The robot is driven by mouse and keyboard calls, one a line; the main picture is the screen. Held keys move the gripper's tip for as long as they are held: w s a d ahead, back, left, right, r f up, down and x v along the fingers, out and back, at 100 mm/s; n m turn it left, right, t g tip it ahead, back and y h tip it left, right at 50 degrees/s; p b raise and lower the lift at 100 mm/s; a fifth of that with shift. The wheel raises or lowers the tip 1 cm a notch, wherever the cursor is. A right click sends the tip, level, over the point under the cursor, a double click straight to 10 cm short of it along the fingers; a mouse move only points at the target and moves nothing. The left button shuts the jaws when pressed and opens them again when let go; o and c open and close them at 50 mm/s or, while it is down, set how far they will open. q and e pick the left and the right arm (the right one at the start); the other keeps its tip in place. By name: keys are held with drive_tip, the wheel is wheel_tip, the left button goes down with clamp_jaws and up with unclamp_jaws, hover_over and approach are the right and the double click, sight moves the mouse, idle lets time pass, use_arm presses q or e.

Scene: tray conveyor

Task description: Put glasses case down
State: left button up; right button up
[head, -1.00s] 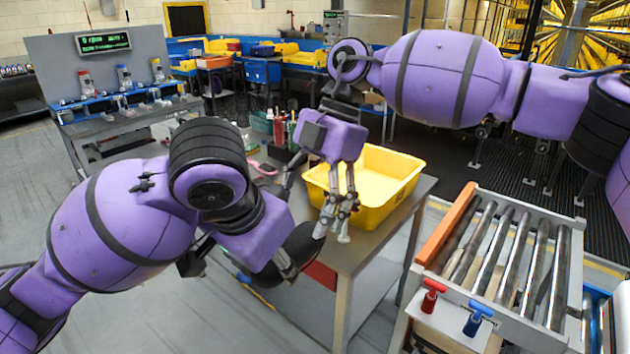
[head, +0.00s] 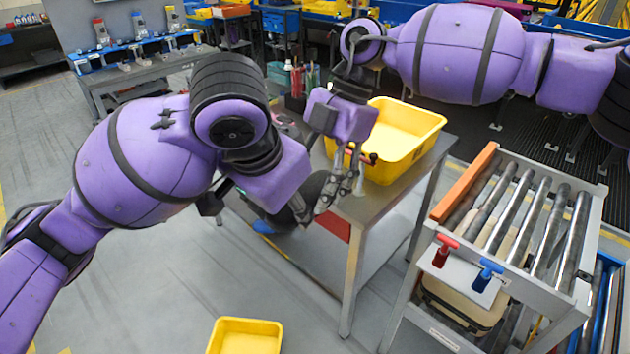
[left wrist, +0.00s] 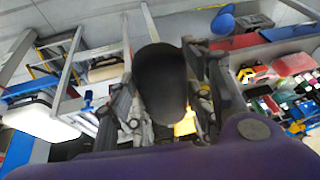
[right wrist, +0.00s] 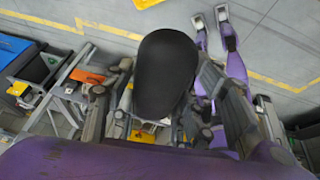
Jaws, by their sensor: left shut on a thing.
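The glasses case is a black, smooth oval. In the head view it shows partly (head: 313,187) between my two grippers, above the near side of the grey table, and is partly hidden by them. My left gripper (head: 304,208) is shut on it; in the left wrist view the case (left wrist: 160,82) stands between the fingers. My right gripper (head: 342,190) is at the case from the other side. In the right wrist view the case (right wrist: 165,75) also lies between its fingers; their grip on it is unclear.
A yellow bin (head: 412,150) stands on the grey table (head: 385,205), behind my right gripper. A pen holder (head: 297,98) is at the table's back. A roller conveyor (head: 520,215) with red and blue handles is at the right. Another yellow bin (head: 245,338) is low in front.

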use_arm(q)
drive_tip(key=shift+s+d, duration=0.15)
drive_tip(key=shift+d, duration=0.2)
drive_tip(key=o, duration=1.3)
drive_tip(key=shift+c, duration=0.2)
drive_tip(key=shift+a+r, duration=0.15)
